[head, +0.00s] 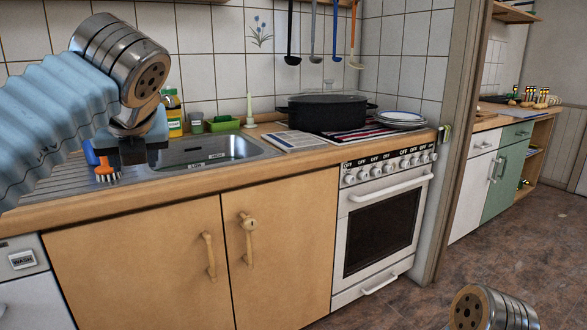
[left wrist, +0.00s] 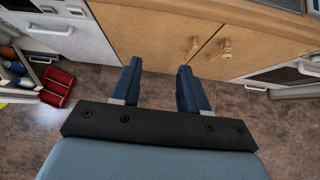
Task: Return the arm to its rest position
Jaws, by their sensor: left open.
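My left arm comes in from the left of the head view, with its blue-sleeved forearm and metal wrist joint raised in front of the sink. My left gripper (head: 133,152) hangs below that joint, and the sink counter shows behind it. In the left wrist view the gripper (left wrist: 158,84) has its two dark blue fingers wide apart with nothing between them. Floor and the wooden cabinet fronts show beyond the fingers. A metal joint of my right arm shows at the bottom right of the head view, but its gripper is out of the frame.
The sink (head: 205,150) and counter hold bottles, an orange brush (head: 106,170) and a green tray. A black pot (head: 325,110) stands on the stove (head: 380,220). Floor at right is clear.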

